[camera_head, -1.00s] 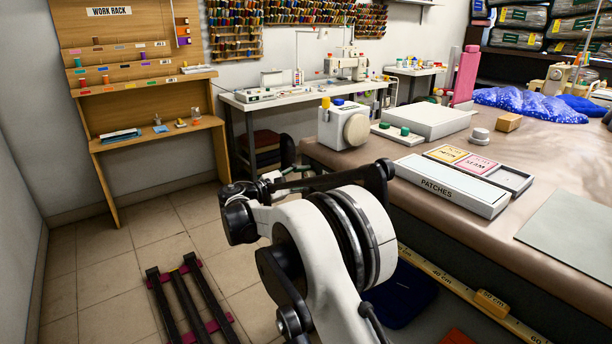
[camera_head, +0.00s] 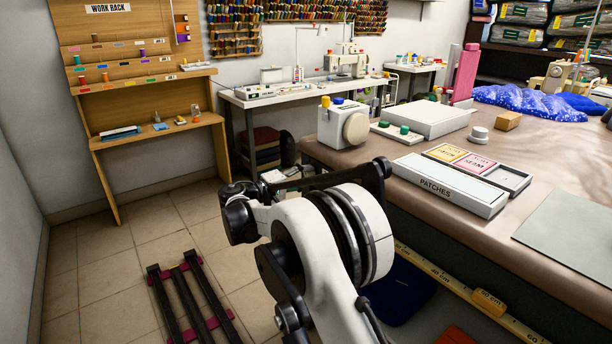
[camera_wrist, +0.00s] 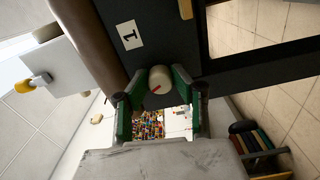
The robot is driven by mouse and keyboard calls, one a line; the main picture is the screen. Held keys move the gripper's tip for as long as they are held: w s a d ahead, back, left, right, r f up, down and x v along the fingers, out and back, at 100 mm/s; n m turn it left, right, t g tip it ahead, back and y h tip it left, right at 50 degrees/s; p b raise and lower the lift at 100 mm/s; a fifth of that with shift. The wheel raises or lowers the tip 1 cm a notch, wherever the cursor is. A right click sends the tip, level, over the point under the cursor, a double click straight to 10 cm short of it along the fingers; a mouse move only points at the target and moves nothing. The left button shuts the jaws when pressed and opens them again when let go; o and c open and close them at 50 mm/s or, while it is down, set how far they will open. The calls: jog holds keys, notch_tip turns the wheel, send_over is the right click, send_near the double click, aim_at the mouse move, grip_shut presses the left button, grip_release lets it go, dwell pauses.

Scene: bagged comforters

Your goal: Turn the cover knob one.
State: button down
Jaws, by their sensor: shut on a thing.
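In the wrist view a round cream knob (camera_wrist: 160,77) with a red mark on its face stands on a dark panel (camera_wrist: 170,28). A white label "1" (camera_wrist: 130,37) is on the panel beside it. My gripper (camera_wrist: 155,92) has its green-lined fingers on both sides of the knob and is shut on it. The red mark lies tilted in the picture.
The brown-topped table (camera_head: 560,165) carries a white machine (camera_head: 330,125), a PATCHES box (camera_head: 440,187) and a grey mat (camera_head: 575,232). A work rack (camera_head: 150,90) stands at the left. Black rails (camera_head: 190,300) lie on the tiled floor.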

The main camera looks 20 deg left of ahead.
jog(key=m, duration=0.3)
jog(key=shift+m, duration=2.1)
jog(key=c, duration=1.5)
grip_release()
jog(key=shift+o, duration=0.2)
jog(key=shift+s+a, duration=0.1)
jog(key=shift+a, duration=0.05)
jog(key=v, duration=1.1)
jog(key=shift+s+a, duration=0.25)
jog(key=shift+s, duration=0.05)
